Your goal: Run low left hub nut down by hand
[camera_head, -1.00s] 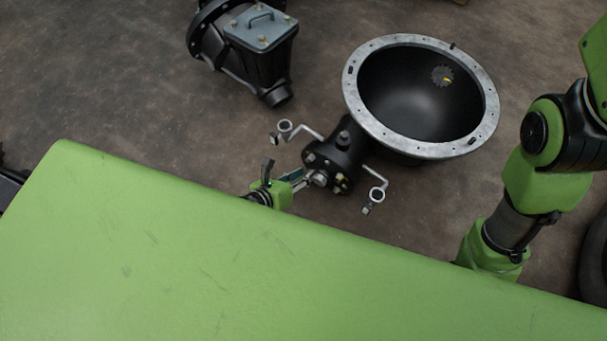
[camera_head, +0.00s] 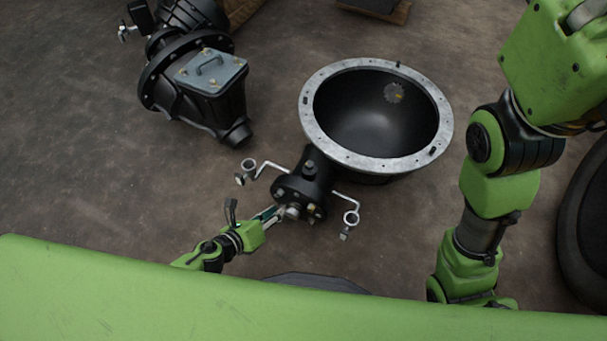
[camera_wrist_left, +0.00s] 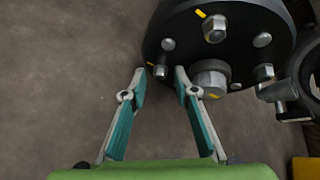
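The black hub flange (camera_head: 303,193) ends the neck of a large black bowl-shaped housing (camera_head: 375,115). In the head view the left gripper (camera_head: 278,213) is at the flange's lower left. My right gripper is out of view.
Bent brackets with rings stand out on both sides of the hub, left (camera_head: 249,167) and right (camera_head: 350,217). A black gearbox-like unit with a grey lid (camera_head: 210,72) lies at the upper left. A tyre (camera_head: 585,220) stands at the right edge. Floor between them is clear.

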